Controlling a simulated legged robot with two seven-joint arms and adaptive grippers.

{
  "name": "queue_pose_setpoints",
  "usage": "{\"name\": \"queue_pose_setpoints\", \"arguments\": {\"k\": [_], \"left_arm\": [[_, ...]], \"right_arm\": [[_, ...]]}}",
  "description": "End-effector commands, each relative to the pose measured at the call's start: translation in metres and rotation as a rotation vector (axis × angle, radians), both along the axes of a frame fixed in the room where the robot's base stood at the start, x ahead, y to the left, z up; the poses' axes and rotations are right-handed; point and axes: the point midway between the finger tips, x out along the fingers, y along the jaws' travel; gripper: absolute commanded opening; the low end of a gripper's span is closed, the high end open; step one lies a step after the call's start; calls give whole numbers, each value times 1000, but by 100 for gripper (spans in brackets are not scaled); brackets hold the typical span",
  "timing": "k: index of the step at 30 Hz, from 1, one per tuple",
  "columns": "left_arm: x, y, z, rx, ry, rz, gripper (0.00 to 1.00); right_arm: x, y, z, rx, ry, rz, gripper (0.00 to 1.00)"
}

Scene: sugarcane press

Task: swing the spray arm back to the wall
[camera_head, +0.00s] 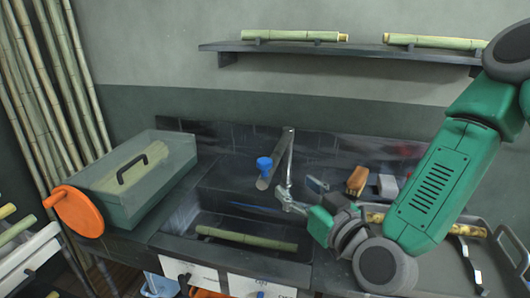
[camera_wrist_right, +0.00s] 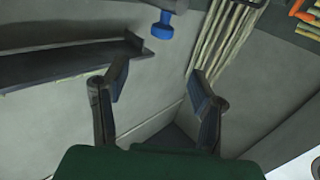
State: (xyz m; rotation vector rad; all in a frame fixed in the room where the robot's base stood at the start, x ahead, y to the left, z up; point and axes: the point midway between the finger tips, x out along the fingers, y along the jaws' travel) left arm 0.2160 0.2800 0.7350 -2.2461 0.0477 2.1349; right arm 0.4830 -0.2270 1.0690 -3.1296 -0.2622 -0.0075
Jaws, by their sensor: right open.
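The spray arm (camera_head: 272,158) is a grey tube on an upright metal post at the back of the sink (camera_head: 175,240). It slants out toward the front left over the basin, with a blue nozzle (camera_head: 264,165) hanging from it. In the right wrist view the blue nozzle (camera_wrist_right: 162,28) shows at the top, beyond the fingertips. My right gripper (camera_head: 300,196) is open and empty, to the right of the nozzle and apart from it. My left gripper is not in view.
A cane piece (camera_head: 245,238) lies across the sink. The press (camera_head: 130,183) with an orange wheel (camera_head: 78,210) stands at left. An orange-brown block (camera_head: 357,180) and a tray (camera_head: 480,215) are at right. A wall shelf (camera_head: 350,50) holds cane pieces.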

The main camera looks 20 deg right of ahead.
Motion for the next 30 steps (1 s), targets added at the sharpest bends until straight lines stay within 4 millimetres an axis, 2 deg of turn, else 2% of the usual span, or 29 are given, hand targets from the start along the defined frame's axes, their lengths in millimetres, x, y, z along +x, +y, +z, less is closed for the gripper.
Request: {"name": "queue_pose_setpoints", "arguments": {"k": [5,12,18,24,30], "left_arm": [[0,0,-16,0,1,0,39],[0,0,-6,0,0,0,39],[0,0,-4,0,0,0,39],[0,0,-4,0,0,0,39],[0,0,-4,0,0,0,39]], "right_arm": [[27,4,-3,1,-4,-2,52],[78,13,-1,1,1,-1,52],[112,19,-2,0,3,0,52],[128,22,-2,0,3,0,52],[130,22,-2,1,5,2,52]]}}
